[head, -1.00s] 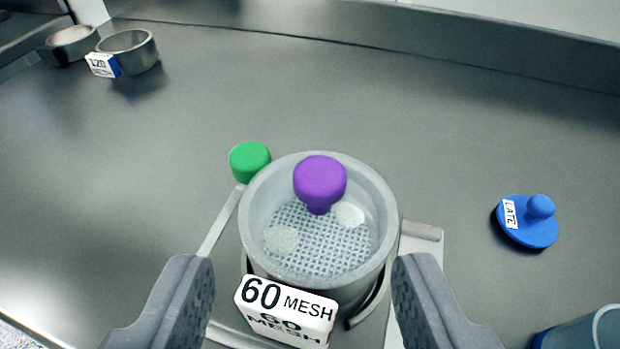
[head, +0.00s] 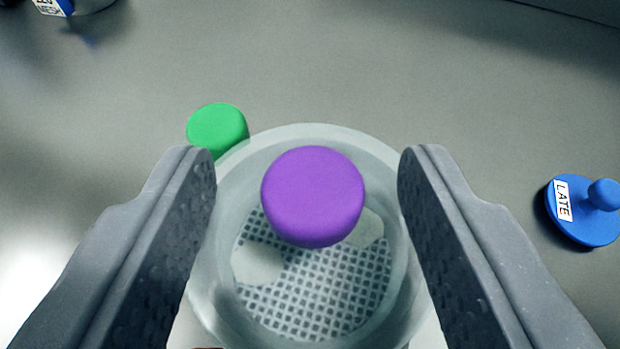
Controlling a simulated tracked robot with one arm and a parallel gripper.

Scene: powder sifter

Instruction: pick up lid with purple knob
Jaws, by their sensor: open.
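The lid (head: 222,285) is a clear, cup-like cover with a round purple knob (head: 313,196) at its middle. A mesh screen (head: 310,298) shows through it. My gripper (head: 307,165) is open above the lid, with one finger on each side of the purple knob. There is a gap between the knob and each finger, and nothing is held. The lower part of the lid and what it rests on are cut off or hidden.
A green knob (head: 218,130) stands close behind the lid on the left. A blue disc with a knob and a "LATE" label (head: 585,210) lies on the grey table at the right.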

